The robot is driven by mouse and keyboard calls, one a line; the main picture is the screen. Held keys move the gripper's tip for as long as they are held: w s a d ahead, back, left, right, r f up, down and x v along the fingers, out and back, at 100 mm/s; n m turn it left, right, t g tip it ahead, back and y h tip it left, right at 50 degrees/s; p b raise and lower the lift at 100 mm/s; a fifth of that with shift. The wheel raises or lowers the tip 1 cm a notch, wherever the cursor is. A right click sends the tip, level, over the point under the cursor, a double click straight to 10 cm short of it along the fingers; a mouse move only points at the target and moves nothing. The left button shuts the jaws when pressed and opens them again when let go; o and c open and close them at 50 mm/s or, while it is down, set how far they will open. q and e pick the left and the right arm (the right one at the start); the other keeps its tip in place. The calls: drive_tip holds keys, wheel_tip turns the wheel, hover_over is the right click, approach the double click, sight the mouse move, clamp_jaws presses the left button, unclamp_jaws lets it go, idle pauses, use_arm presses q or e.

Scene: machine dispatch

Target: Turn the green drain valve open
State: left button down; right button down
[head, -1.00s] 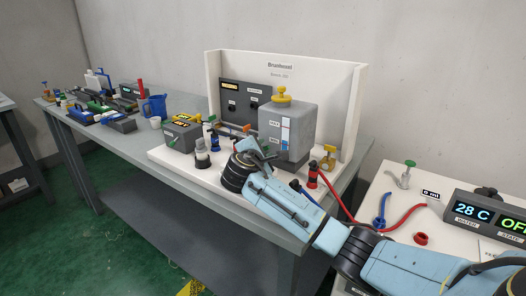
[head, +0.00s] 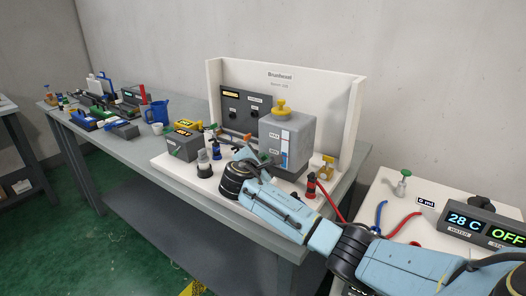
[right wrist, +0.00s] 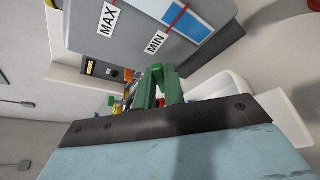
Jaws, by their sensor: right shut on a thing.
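The grey tank (head: 287,140) with a yellow cap stands on the white bench board. Its MAX and MIN level gauge shows large in the right wrist view (right wrist: 180,20). My right gripper (head: 252,158) is at the lower left front of the tank. In the right wrist view, a green piece (right wrist: 160,85), which looks like the drain valve handle, stands directly ahead of the gripper body, below the gauge. The gripper is shut on it. In the head view the jaws and wrist hide most of this valve. My left gripper is not in view.
A red bottle (head: 311,186) and a yellow valve (head: 327,167) stand right of the tank. A grey box (head: 184,140) and small bottles stand left. A white table with a display (head: 484,225) and a green-topped fitting (head: 404,183) is at right.

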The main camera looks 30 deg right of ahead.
drive_tip(key=r+n+p, duration=0.1)
drive_tip(key=p, duration=0.1)
drive_tip(key=shift+w+a+g+p, duration=0.1)
drive_tip(key=shift+w+g+p, duration=0.05)
drive_tip(key=shift+g+p, duration=0.25)
drive_tip(key=n+p, duration=0.1)
drive_tip(key=p, duration=0.1)
drive_tip(key=w+n+g+p, duration=0.1)
drive_tip(key=p, duration=0.1)
drive_tip(key=shift+a+r, duration=0.1)
drive_tip(key=shift+a, duration=0.15)
drive_tip(key=shift+n+g, duration=0.4)
drive_tip(key=shift+g, duration=0.1)
drive_tip(key=shift+w+a+n+g+h, duration=0.1)
drive_tip(key=shift+w+n+g+h, duration=0.2)
drive_tip(key=shift+n, duration=0.2)
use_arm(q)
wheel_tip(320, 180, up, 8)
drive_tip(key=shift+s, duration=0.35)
use_arm(e)
drive_tip(key=shift+w+a+f+n+g, duration=0.1)
drive_tip(key=shift+w+f+n+g, duration=0.1)
drive_tip(key=shift+n+g, duration=0.3)
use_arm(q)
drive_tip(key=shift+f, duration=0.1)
use_arm(e)
drive_tip(key=c, duration=1.5)
unclamp_jaws()
drive_tip(key=shift+r, duration=0.1)
